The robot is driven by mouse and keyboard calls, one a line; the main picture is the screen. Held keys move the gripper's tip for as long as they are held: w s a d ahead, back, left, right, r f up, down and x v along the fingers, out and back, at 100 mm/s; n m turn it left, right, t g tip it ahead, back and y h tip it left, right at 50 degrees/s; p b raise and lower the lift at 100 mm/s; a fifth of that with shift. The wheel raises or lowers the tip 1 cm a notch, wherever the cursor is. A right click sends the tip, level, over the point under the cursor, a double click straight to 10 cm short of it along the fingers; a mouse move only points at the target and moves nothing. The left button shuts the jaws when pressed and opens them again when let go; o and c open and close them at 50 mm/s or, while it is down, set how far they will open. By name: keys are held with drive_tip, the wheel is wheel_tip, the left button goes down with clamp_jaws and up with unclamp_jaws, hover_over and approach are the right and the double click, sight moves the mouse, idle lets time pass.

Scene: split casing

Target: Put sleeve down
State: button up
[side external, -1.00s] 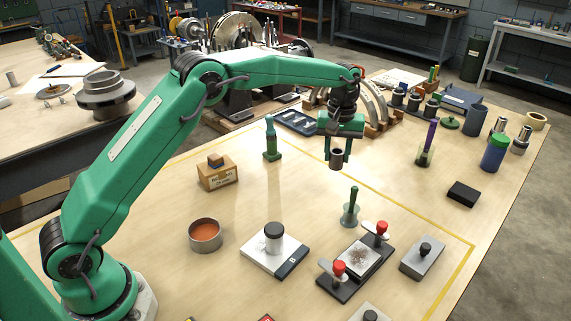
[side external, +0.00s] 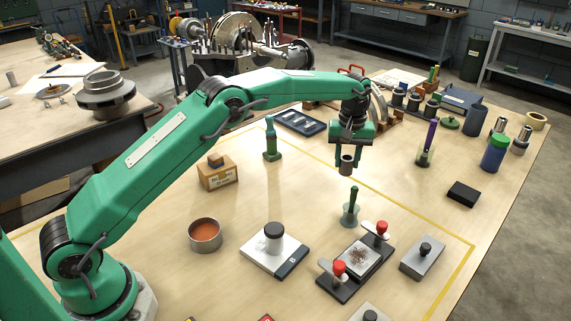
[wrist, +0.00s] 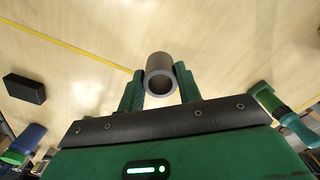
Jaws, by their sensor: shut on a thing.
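The sleeve (side external: 347,165) is a short grey hollow cylinder. My gripper (side external: 348,158) is shut on it and holds it upright, seemingly above the table, near the yellow line. In the wrist view the sleeve (wrist: 160,74) sits between the two green fingers of my gripper (wrist: 160,82), with its open end facing the camera. How high it hangs above the wood is hard to tell.
A green-handled tool in a clear holder (side external: 350,214) stands just in front of the sleeve. A red-knobbed clamp fixture (side external: 356,262) is nearer. Bare wood lies left of the sleeve.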

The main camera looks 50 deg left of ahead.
drive_tip(key=shift+f, duration=3.8)
drive_tip(key=shift+f, duration=0.2)
drive_tip(key=o, duration=1.1)
drive_tip(key=shift+r, duration=0.1)
wheel_tip(320, 180, up, 12)
drive_tip(key=shift+r, duration=0.2)
